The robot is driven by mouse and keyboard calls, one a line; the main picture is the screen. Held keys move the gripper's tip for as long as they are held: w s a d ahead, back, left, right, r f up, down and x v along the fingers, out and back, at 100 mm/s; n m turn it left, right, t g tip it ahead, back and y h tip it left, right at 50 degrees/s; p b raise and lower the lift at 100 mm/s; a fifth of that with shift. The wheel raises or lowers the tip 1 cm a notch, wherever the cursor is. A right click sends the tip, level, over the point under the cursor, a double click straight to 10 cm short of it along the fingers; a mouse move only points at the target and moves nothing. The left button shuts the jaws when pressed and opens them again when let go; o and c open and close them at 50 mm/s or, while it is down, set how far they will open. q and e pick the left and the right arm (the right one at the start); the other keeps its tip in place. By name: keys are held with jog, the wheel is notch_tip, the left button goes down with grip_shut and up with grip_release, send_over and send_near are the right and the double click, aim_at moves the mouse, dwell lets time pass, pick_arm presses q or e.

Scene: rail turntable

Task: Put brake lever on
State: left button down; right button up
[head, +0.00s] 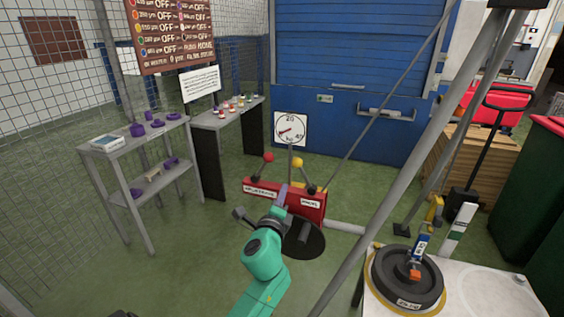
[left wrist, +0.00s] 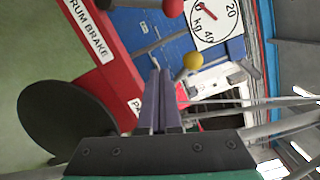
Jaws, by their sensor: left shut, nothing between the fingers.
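A lever with a red knob (head: 268,157) rises above this label, tilted. A second lever with a yellow knob (head: 298,162) leans over the right half; the knob also shows in the left wrist view (left wrist: 192,60). My left gripper (head: 283,190) is shut and empty in front of the box, between the levers. Its fingers hide part of the box. My right gripper is out of view.
A dial gauge (head: 291,129) stands behind the box. A slanted grey pole (head: 388,150) crosses to its right. A black drum (head: 408,277) sits on a white table at lower right. A grey shelf (head: 150,150) stands left; green floor lies between.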

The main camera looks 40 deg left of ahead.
aim_at(262, 167)
pick_arm(q)
jog(key=w+a+r, duration=0.1)
jog(key=w, duration=0.1)
jog(key=w+a, duration=0.1)
jog(key=w, duration=0.2)
jog(key=w+a+r, duration=0.1)
jog(key=w+a, duration=0.1)
jog(key=w, duration=0.1)
jog(key=shift+r, duration=0.3)
jog(key=shift+w+a+r+p, duration=0.15)
jog(key=shift+a+r+p, duration=0.2)
jog(key=shift+a+p, duration=0.35)
jog(key=s, duration=0.1)
jog(key=s+a+p, duration=0.1)
jog(key=shift+s+a+r+p, duration=0.3)
jog(key=shift+r, duration=0.05)
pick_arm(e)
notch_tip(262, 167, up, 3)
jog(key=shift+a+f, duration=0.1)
pick_arm(q)
jog(key=shift+w+f, duration=0.1)
jog(key=shift+w, duration=0.1)
